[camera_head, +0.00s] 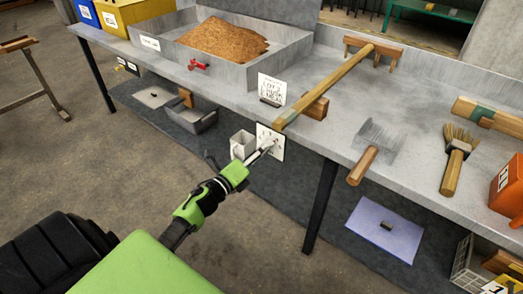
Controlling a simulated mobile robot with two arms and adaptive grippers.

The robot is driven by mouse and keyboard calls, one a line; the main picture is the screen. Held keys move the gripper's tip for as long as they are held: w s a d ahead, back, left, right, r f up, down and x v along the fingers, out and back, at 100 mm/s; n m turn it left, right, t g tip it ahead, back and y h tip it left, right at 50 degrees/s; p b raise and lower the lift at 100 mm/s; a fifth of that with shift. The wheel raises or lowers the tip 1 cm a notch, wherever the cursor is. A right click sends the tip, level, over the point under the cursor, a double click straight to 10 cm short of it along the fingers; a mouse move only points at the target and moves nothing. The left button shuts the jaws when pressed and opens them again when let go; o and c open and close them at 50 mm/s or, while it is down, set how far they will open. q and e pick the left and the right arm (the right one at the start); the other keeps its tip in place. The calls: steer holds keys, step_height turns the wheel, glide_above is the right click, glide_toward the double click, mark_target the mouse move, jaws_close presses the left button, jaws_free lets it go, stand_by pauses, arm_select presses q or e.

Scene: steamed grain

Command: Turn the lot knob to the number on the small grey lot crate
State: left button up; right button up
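A white dial plate (276,151) is on the front of the grey bench, with small dark marks around it. The lot knob at its middle is mostly covered by my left gripper (266,147), whose fingertips reach the plate. I cannot tell whether the fingers are closed on the knob or which mark it points at. A small grey box (243,145) is just left of the plate. A grey crate (200,121) is lower down, under the bench. No number is readable on either, and I cannot tell which is the lot crate. My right gripper is not in view.
A dark bench leg (320,205) stands right of the plate. The floor in front is open.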

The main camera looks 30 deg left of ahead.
arm_select(q)
steer(key=shift+r, duration=0.1)
steer(key=s+a, duration=0.1)
steer(key=s, duration=1.1)
stand_by(0.4)
